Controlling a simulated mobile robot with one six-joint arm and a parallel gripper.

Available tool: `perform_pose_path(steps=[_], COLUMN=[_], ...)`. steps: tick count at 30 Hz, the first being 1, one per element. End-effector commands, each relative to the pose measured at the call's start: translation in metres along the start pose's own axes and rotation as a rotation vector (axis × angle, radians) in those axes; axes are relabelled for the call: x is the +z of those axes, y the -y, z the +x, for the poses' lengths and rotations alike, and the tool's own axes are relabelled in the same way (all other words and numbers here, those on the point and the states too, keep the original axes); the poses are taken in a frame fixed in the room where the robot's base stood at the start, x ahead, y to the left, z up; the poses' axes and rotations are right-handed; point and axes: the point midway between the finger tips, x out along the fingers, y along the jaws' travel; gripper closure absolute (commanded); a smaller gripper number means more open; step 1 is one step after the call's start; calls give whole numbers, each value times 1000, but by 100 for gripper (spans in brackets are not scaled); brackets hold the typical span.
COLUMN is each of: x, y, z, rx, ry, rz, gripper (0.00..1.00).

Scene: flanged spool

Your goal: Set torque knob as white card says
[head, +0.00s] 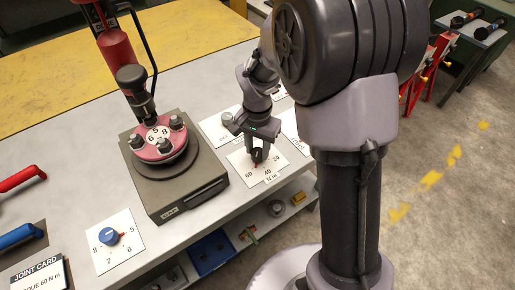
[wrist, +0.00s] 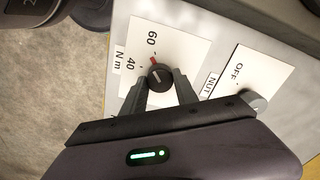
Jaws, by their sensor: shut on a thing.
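The torque knob (wrist: 159,77) is a small black knob on a white dial plate (wrist: 175,35) marked 60, 40 and N m; 20 also shows in the head view. A red mark at its edge points to the 60 side, but I cannot tell whether it sits exactly on the tick. My gripper (wrist: 161,86) is shut on the knob, one finger on each side. In the head view my gripper (head: 257,150) hides part of it.
A plate reading OFF and NUT (wrist: 243,83) with a grey knob (wrist: 257,101) is beside my gripper. A blue knob (head: 109,237) sits on another numbered plate. A red flanged part (head: 158,142) stands on a dark grey base (head: 190,188) left of my gripper.

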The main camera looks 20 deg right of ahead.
Motion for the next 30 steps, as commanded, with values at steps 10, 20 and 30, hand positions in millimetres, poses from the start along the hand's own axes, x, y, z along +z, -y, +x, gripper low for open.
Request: perform_pose_path(steps=[10, 20, 30], x=[0, 0, 0], y=[0, 0, 0], z=[0, 0, 0], rx=[-1, -1, -1], ry=[-1, -1, 0], rz=[193, 261, 267], gripper=[100, 100, 100])
